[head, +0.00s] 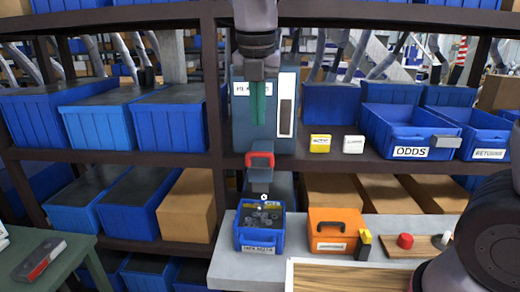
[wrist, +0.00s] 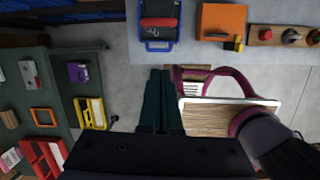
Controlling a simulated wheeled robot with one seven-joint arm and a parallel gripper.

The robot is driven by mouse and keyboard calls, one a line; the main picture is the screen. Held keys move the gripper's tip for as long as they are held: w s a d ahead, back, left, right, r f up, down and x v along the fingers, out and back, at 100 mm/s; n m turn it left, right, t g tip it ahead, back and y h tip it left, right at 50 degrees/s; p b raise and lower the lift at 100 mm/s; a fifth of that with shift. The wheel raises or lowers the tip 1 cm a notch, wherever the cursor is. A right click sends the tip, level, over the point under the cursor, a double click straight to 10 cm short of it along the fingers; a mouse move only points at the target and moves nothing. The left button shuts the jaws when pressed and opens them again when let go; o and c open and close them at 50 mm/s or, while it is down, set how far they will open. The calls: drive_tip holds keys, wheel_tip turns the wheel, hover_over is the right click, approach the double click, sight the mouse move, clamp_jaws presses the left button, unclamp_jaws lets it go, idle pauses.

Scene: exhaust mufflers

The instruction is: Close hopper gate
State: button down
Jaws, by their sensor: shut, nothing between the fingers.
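The hopper (head: 285,136) is a blue-grey box on the shelf, with a pale label and a light strip with a dark window on its front. A red gate handle (head: 261,158) sits at its lower front, above a grey spout (head: 260,178). A small pale piece (head: 264,197) shows between the spout and the blue bin (head: 260,246), which holds grey parts. My gripper (head: 258,122) is shut and empty, fingers down in front of the hopper, above the handle in the picture. In the wrist view, the shut fingers (wrist: 161,72) point toward the bin (wrist: 158,46) and the red handle (wrist: 158,22), apart from both.
An orange case (head: 334,231) stands right of the bin, beside a board with a red button (head: 405,241). Yellow (head: 320,143) and white (head: 353,144) boxes and an ODDS bin (head: 409,152) stand on the shelf. A green table (head: 80,262) is at lower left.

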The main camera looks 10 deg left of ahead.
sight(261, 153)
drive_tip(key=w+f+n, duration=0.1)
drive_tip(key=w+f, duration=0.5)
drive_tip(key=f, duration=0.4)
drive_tip(key=shift+a+f, duration=0.15)
drive_tip(key=shift+f, duration=0.1)
drive_tip(key=shift+w, duration=1.4)
drive_tip(key=shift+a, duration=0.1)
